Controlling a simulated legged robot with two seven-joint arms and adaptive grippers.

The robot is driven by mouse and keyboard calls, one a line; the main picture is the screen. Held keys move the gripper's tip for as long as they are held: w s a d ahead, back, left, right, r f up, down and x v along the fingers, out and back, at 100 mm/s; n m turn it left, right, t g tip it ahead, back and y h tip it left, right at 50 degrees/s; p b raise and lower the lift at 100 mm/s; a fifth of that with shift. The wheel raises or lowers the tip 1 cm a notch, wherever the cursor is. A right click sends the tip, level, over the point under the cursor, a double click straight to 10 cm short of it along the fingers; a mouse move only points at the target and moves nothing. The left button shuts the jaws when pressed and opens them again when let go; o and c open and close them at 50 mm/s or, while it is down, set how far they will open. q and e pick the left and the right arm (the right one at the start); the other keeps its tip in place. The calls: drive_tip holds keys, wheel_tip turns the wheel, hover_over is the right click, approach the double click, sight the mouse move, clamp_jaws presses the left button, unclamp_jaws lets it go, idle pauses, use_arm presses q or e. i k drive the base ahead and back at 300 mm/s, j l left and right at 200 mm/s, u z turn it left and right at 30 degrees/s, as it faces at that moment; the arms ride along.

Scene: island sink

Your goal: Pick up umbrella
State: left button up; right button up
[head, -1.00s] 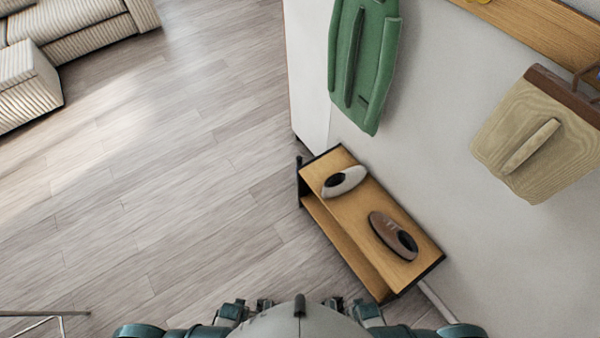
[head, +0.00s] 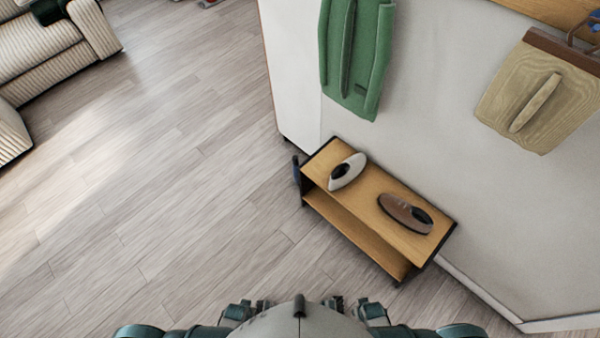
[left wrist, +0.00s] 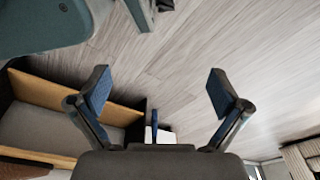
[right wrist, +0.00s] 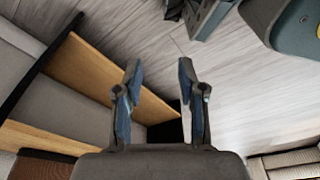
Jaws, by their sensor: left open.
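A thin dark-blue upright thing (head: 296,168) stands at the left end of the wooden bench in the head view. It may be the umbrella, but it is too small to be sure. A narrow blue thing (left wrist: 154,126) shows beyond the fingers in the left wrist view, perhaps the same one. My left gripper (left wrist: 159,82) is open and empty, its fingers wide apart. My right gripper (right wrist: 159,72) is open with a narrower gap and nothing between its fingers; the bench's wooden board (right wrist: 100,80) is beyond it.
The low bench (head: 385,205) carries a pale shoe (head: 350,172) and a brown shoe (head: 400,212). A green coat (head: 352,60) and a tan bag (head: 535,95) hang on the wall. A striped sofa (head: 50,50) stands far left. The floor between is clear.

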sight(295, 159)
drive_tip(key=i+j, duration=0.2)
drive_tip(key=i, duration=0.3)
drive_tip(key=i+j, duration=0.15)
drive_tip(key=i, duration=0.35)
